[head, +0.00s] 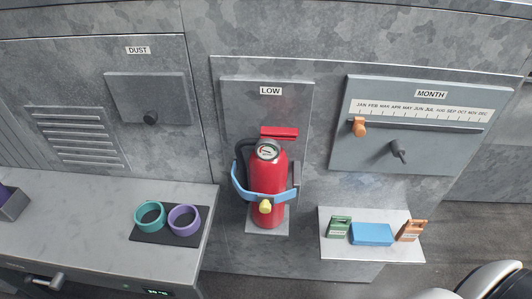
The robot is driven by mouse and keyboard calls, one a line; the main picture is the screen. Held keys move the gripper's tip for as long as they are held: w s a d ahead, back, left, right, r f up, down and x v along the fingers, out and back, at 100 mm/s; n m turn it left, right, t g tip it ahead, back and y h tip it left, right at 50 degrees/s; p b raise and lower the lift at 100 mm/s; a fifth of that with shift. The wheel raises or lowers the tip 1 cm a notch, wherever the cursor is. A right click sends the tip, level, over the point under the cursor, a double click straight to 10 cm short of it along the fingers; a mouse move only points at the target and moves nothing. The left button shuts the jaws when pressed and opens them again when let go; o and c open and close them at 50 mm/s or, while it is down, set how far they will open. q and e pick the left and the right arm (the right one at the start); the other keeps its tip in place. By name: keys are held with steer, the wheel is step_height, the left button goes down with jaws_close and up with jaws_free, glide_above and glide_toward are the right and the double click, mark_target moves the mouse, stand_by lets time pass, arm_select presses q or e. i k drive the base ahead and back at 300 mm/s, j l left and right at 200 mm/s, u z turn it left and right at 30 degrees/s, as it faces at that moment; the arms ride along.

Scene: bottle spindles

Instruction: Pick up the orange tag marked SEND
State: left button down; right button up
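An orange tag (411,231) stands tilted at the right end of a small pale shelf (345,251) low on the right side of the wall. Its lettering is too small to read. A green tag (339,227) is at the left of the same shelf, and a blue block (371,234) lies between the two tags. Neither of my grippers can be made out; a white and black rounded part of mine is at the bottom right corner.
A red fire extinguisher (267,183) in a blue strap hangs left of the shelf. Above the shelf is a MONTH panel (366,99) with an orange slider (359,127) and a dark knob (397,150). A counter (55,220) at left holds teal and purple rings on a dark mat.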

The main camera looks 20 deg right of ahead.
mark_target(408, 232)
steer(key=k+l+z, duration=0.3)
steer(key=l+z, duration=0.35)
steer(key=k+l+z, duration=0.1)
steer(key=l+z, duration=0.2)
steer(key=l, duration=0.25)
